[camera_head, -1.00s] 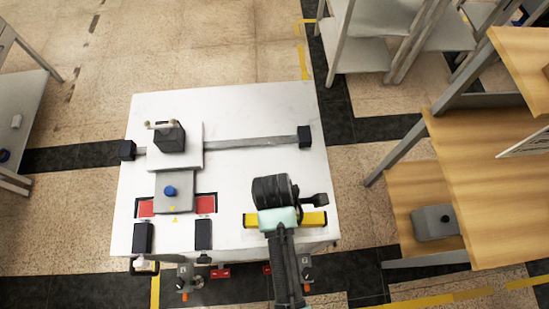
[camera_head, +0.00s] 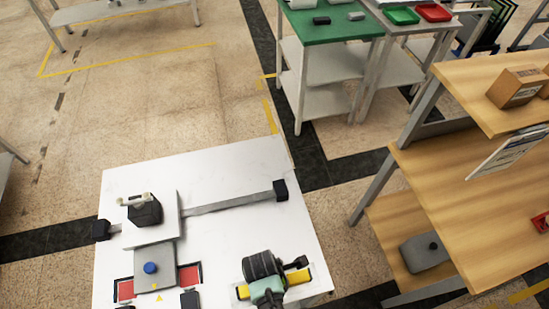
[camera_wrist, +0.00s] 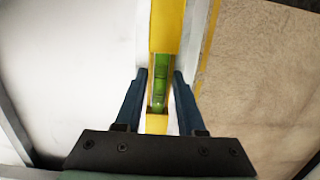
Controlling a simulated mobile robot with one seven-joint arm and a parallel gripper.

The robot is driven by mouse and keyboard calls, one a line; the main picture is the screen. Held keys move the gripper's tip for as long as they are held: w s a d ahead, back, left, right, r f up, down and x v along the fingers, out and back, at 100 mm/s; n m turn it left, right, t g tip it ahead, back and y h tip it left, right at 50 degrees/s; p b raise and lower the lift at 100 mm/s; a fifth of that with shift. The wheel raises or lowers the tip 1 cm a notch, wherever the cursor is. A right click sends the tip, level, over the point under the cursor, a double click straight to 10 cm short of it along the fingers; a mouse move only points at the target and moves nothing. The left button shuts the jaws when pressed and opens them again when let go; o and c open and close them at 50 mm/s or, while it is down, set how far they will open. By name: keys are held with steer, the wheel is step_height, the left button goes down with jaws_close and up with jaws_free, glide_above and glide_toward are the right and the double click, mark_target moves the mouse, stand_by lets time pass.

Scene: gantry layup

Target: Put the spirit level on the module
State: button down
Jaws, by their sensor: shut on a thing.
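The yellow spirit level (camera_head: 303,275) is at the right front of the white table, partly hidden under my arm. In the wrist view the spirit level (camera_wrist: 166,28) runs lengthwise, with its green vial between the fingers. My gripper (camera_wrist: 160,82) is shut on it, one dark blue finger on each side. I cannot tell whether the level is clear of the tabletop. A grey block with a blue knob (camera_head: 151,268) sits at the left between red pads; I cannot tell for sure whether it is the module.
The white table (camera_head: 235,160) carries a grey rail (camera_head: 235,203) with black end blocks and a plate with a black block (camera_head: 144,210). A wooden shelf (camera_head: 440,190) stands to the right.

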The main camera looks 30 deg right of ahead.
steer(key=shift+f, duration=0.2)
steer(key=c, duration=0.5)
jaws_free()
steer(key=shift+r, duration=0.1)
steer(key=r, duration=0.4)
steer(key=a+r, duration=0.1)
steer(key=r, duration=0.7)
steer(key=shift+w+a+r, duration=0.1)
steer(key=shift+w+a, duration=0.1)
